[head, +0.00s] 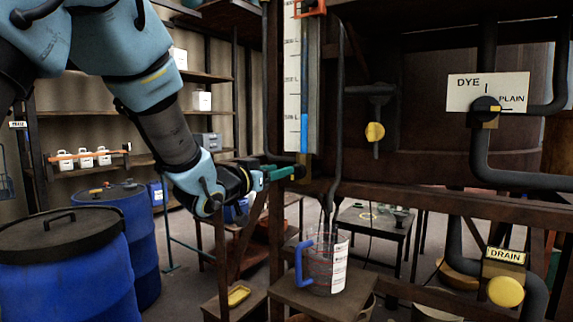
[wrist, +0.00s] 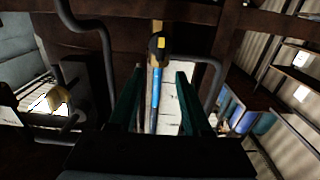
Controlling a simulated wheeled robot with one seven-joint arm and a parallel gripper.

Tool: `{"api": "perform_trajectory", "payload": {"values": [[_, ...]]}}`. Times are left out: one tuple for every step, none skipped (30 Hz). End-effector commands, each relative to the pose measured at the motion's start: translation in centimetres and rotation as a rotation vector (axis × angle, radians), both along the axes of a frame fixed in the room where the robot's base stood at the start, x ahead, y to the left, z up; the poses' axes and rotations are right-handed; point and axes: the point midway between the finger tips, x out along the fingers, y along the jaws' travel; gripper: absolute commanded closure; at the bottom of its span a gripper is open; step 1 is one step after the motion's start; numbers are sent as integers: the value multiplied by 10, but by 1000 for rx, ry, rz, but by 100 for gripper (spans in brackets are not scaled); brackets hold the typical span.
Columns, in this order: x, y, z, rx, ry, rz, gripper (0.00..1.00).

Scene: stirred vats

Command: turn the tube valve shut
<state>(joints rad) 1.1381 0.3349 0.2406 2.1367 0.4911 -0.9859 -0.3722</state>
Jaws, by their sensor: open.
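The tube valve is a dark round knob with a yellow mark, seen in the wrist view (wrist: 157,46) at the end of the sight tube. Its yellow mark lies roughly along the tube. In the head view the sight tube (head: 304,132) holds blue liquid in its lower part, beside a white scale board (head: 292,80). My gripper (head: 299,171) has teal fingers and reaches the foot of the tube, largely hiding the valve there. In the wrist view my gripper (wrist: 159,72) is open and empty, its fingers apart; I cannot tell whether they touch the knob.
A jug with a blue handle (head: 322,266) stands on a stand below. A yellow knob (head: 375,131), a DYE/PLAIN selector (head: 486,109) and a yellow DRAIN knob (head: 505,291) are to the right. Blue drums (head: 70,280) stand left. A rusty beam (head: 440,200) runs across near the gripper.

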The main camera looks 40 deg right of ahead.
Motion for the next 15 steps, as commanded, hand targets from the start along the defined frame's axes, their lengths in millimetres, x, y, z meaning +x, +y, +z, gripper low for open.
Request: {"api": "perform_trajectory", "payload": {"values": [[2, -11, 2, 2, 0, -2, 51], [4, -16, 3, 1, -1, -1, 51], [6, -22, 2, 2, 1, 0, 51], [7, -27, 2, 1, 0, -1, 51], [7, -31, 1, 2, 1, -1, 51], [9, -37, 2, 2, 1, -1, 51], [10, -40, 2, 2, 1, 0, 51], [11, -43, 1, 2, 1, 0, 51], [12, -46, 1, 2, 1, 1, 51], [13, -48, 1, 2, 1, 1, 51], [13, -50, 1, 2, 1, 1, 51], [14, -52, 0, 2, 1, 1, 51], [14, -53, 0, 2, 1, 2, 51], [15, -54, 0, 1, 1, 2, 51], [15, -54, 0, 1, 1, 2, 51]]}}
